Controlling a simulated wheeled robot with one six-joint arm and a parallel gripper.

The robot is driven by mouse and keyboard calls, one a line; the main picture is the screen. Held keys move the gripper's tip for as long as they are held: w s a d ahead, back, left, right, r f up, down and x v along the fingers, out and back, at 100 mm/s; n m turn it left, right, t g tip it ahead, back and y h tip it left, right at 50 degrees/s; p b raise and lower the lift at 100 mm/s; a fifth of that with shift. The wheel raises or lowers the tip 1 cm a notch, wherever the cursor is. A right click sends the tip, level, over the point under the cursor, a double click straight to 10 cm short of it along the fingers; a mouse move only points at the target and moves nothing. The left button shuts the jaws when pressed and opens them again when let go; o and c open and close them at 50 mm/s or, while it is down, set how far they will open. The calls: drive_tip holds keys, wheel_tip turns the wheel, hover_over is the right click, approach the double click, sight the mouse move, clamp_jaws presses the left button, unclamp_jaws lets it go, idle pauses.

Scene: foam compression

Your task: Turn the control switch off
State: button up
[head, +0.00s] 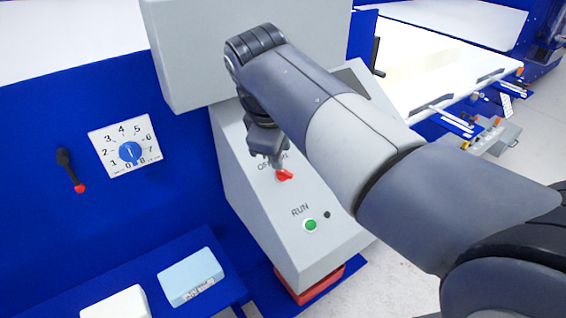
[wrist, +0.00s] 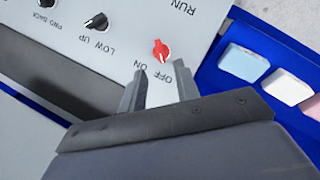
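The red control switch (head: 284,175) is on the sloped face of the grey control box (head: 250,190), above the green RUN button. My gripper (head: 276,163) is just above the switch in the head view and partly covers the labels. In the wrist view my gripper (wrist: 160,78) is open and empty, its two fingers apart. The switch lies just beyond the fingertips, roughly in line with the gap.
The green button (head: 310,225) is below the switch. Black knobs, LOW UP (wrist: 96,22) and FWD BACK (wrist: 46,3), sit on the same panel. Foam blocks (head: 190,276) lie on a blue shelf at lower left. A numbered dial (head: 130,152) and a red-tipped lever (head: 72,170) are left.

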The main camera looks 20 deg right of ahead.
sight(285, 172)
drive_tip(key=v, duration=0.3)
drive_tip(key=shift+s+r, duration=0.1)
drive_tip(key=shift+r, duration=0.2)
drive_tip(key=x, duration=1)
drive_tip(key=shift+f, duration=0.35)
drive_tip(key=shift+d, duration=0.1)
